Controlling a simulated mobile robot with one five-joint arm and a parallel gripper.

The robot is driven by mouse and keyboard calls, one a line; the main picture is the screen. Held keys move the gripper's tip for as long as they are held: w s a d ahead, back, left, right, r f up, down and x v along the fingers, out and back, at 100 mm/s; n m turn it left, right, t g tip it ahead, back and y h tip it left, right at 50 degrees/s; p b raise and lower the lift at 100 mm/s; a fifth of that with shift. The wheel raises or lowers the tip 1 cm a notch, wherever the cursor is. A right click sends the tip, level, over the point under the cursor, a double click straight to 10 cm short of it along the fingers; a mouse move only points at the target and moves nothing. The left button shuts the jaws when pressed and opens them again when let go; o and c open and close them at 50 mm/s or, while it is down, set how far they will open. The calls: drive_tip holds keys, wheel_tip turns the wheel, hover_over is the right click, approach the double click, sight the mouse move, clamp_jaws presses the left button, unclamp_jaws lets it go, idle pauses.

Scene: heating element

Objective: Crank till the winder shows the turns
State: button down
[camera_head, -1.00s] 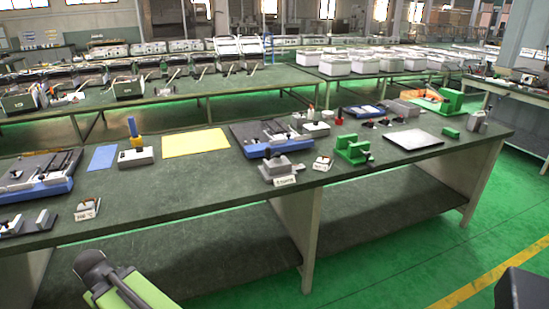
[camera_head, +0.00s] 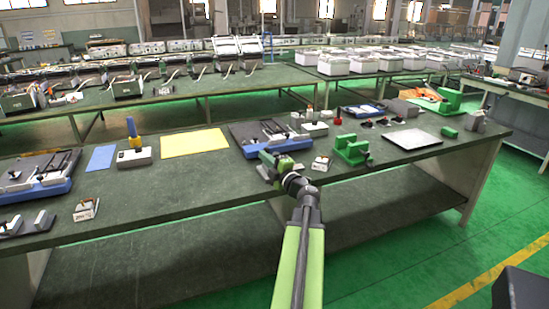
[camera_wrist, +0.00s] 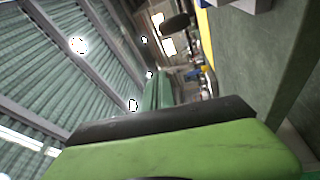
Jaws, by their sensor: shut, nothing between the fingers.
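My gripper (camera_head: 271,160) is over the front edge of the green workbench (camera_head: 215,188), shut and empty. It covers most of a small grey device with a label, which stands there. That device may be the winder; its crank and any turns reading are hidden or too small to tell. In the wrist view my green and black gripper body (camera_wrist: 165,145) fills the lower part. A dark rounded piece (camera_wrist: 174,24) shows near the top there; I cannot tell whether it is a crank knob. I cannot tell whether my gripper touches the device.
A blue-based machine (camera_head: 244,137) lies behind my gripper. A small labelled block (camera_head: 320,163) and a green fixture (camera_head: 352,150) stand to its right. A yellow sheet (camera_head: 195,142) and a grey box with a blue and yellow post (camera_head: 134,157) are to the left.

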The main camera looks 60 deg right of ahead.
drive_tip(key=s+d+f+n+g+y, duration=0.1)
drive_tip(key=s+d+f+n+y, duration=0.15)
drive_tip(key=s, duration=1.05)
drive_tip(key=x, duration=1.4)
drive_tip(key=shift+w+d+f+h, duration=0.15)
drive_tip(key=shift+d+f+h, duration=0.25)
drive_tip(key=shift+d, duration=0.1)
drive_tip(key=shift+w, duration=1)
drive_tip(key=s+a, duration=0.8)
drive_tip(key=s, duration=0.3)
drive_tip(key=shift+s+a, duration=0.2)
